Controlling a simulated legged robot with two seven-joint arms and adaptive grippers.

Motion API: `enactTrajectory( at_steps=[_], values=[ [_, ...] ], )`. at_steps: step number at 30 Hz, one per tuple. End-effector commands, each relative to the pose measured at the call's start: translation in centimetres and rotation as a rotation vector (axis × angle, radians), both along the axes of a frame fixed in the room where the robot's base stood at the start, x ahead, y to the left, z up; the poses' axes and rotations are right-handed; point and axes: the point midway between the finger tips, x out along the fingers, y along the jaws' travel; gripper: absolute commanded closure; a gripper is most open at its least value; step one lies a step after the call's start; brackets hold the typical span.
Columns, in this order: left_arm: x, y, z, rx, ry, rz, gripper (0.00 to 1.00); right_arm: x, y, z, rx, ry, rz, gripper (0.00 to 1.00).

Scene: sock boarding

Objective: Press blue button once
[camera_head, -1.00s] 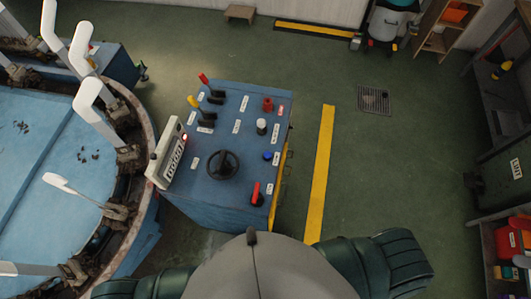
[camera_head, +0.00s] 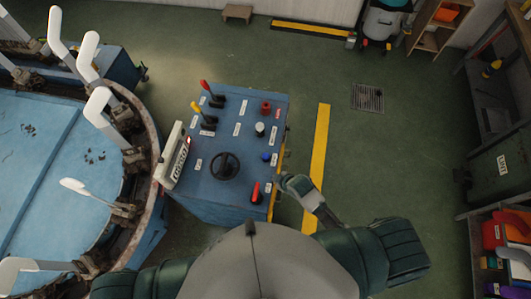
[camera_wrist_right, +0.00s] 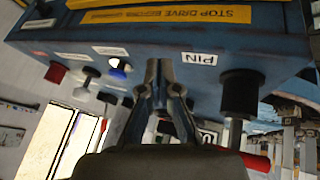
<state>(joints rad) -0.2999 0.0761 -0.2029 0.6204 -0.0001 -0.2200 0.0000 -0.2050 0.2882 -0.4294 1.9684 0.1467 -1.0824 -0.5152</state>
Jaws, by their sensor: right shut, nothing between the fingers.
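The blue button (camera_head: 266,157) sits near the right edge of the blue control console (camera_head: 215,192), between a white knob and a red-handled lever. In the right wrist view, what looks like the blue button (camera_wrist_right: 120,67) is left of my gripper, apart from it. My right gripper (camera_head: 284,181) is beside the console's right edge, to the right of and slightly nearer than the button. In the wrist view my right gripper (camera_wrist_right: 163,75) is shut and empty, close to the console near the PIN label. My left gripper is not in view.
A red button (camera_head: 266,106), a white knob (camera_head: 260,128), a red-handled lever (camera_head: 256,192) and a black handwheel (camera_head: 225,166) crowd the console. A blue round machine with white paddles (camera_head: 62,140) stands left.

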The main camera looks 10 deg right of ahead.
Motion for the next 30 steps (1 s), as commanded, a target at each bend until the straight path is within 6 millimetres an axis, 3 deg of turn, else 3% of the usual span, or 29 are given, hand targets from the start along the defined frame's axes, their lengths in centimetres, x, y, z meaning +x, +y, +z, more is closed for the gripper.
enactTrajectory(
  at_steps=[1, 6, 9, 13, 19, 30],
  values=[
    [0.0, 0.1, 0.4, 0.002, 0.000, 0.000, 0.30, 1.5, 1.1, 2.1, -0.034, -0.070, 0.122, 1.00],
    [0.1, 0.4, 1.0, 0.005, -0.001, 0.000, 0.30, 6.5, 5.2, 7.2, -0.289, -0.400, 0.752, 1.00],
    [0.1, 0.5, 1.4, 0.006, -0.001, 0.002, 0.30, 8.4, 5.4, 8.9, -0.483, -0.573, 1.094, 1.00],
    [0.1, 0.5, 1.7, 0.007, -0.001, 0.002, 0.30, 10.2, 3.8, 10.1, -0.707, -0.722, 1.417, 1.00],
    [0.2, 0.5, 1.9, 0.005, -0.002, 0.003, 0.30, 11.4, 1.7, 10.7, -0.871, -0.806, 1.629, 1.00],
    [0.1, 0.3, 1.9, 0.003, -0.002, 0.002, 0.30, 11.5, 1.8, 10.6, -0.884, -0.814, 1.647, 1.00]
  ],
)
